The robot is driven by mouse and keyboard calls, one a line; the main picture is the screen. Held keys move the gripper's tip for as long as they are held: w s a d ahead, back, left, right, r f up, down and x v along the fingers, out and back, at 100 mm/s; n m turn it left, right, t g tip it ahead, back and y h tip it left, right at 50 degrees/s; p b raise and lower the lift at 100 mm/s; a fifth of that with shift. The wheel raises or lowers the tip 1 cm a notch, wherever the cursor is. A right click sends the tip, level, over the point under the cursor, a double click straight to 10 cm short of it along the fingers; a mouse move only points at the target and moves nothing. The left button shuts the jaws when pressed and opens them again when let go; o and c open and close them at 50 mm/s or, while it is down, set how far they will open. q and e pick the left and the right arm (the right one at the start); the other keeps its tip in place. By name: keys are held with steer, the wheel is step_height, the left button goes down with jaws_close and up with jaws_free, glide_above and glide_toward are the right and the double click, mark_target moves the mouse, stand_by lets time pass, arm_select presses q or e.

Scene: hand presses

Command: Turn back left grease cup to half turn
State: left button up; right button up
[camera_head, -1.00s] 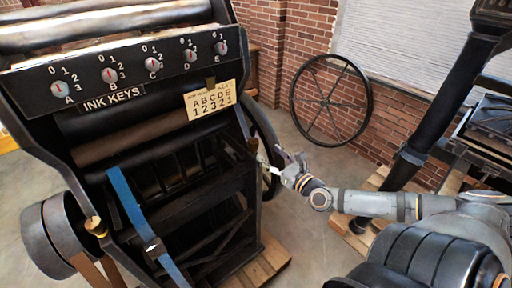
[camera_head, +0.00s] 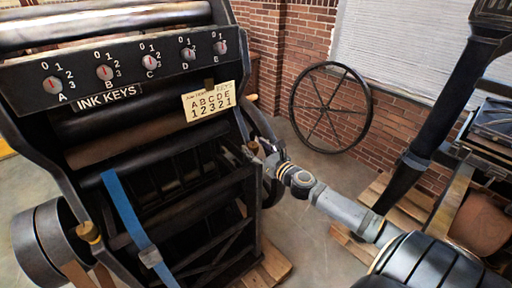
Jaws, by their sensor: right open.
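A dark printing press (camera_head: 175,150) fills the left half of the head view. A small brass-coloured fitting (camera_head: 90,231), which may be a grease cup, sits on its near left side frame. Another small brownish fitting (camera_head: 253,148) shows on its right side frame, close to my right gripper. I cannot tell which of these, if either, is the back left grease cup, nor read any turn position. My right gripper (camera_head: 264,158) is open beside the right side frame, with its fingers small and partly lost against the dark press. My left gripper is out of view.
The ink key panel (camera_head: 150,64) and a card reading ABCDE 12321 (camera_head: 209,101) are on the press front. A blue strap (camera_head: 125,212) hangs below. A spoked wheel (camera_head: 331,107) stands by the brick wall. Another machine (camera_head: 425,130) stands at the right.

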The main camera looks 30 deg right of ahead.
steer(key=c, duration=1.2)
steer(key=h+p, duration=0.1)
steer(key=p, duration=0.1)
steer(key=m+h+p, duration=0.1)
steer(key=p, duration=0.1)
steer(key=shift+a+r+m, duration=0.15)
steer(key=shift+r+m, duration=0.15)
steer(key=shift+r, duration=0.1)
steer(key=shift+f+m+h+p, duration=0.15)
steer(key=shift+m+h+p, duration=0.15)
steer(key=shift+h+p, duration=0.25)
steer(key=shift+a+f+m+h, duration=0.1)
steer(key=shift+f+m+h, duration=0.15)
steer(key=shift+m+h, duration=0.5)
steer(key=shift+n, duration=0.25)
steer(key=o, duration=1.2)
